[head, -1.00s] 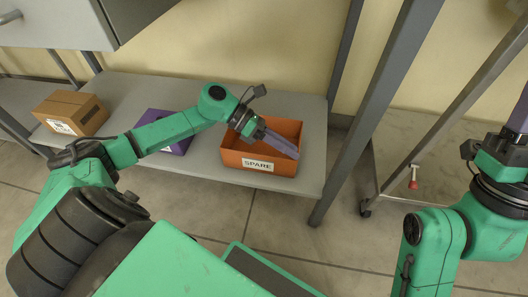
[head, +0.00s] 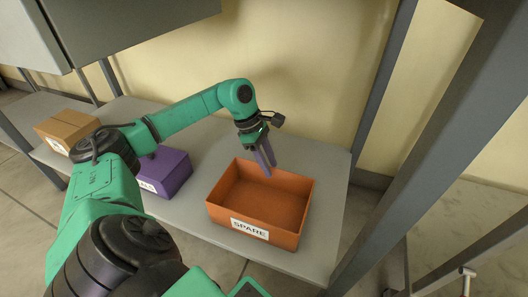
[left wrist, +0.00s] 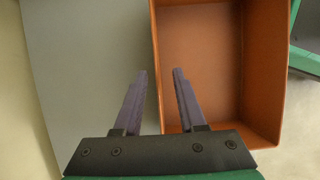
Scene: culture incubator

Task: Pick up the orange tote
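The orange tote (head: 284,240), open-topped and labelled SPARE, sits upright and empty on the grey shelf. My left gripper (head: 269,170) points down at the tote's back rim, with its two purple-grey fingers apart. In the left wrist view, the tote (left wrist: 262,75) fills the right half. There, one wall of it runs between the open fingers of the left gripper (left wrist: 160,75). I cannot tell whether the fingertips are below the rim or above it. Nothing is held. My right gripper is out of view.
A purple box (head: 168,175) stands left of the tote, and a brown cardboard box (head: 66,125) is farther left. The grey shelf (head: 325,205) has bare room right of the tote. A dark post (head: 400,165) rises at the shelf's right end.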

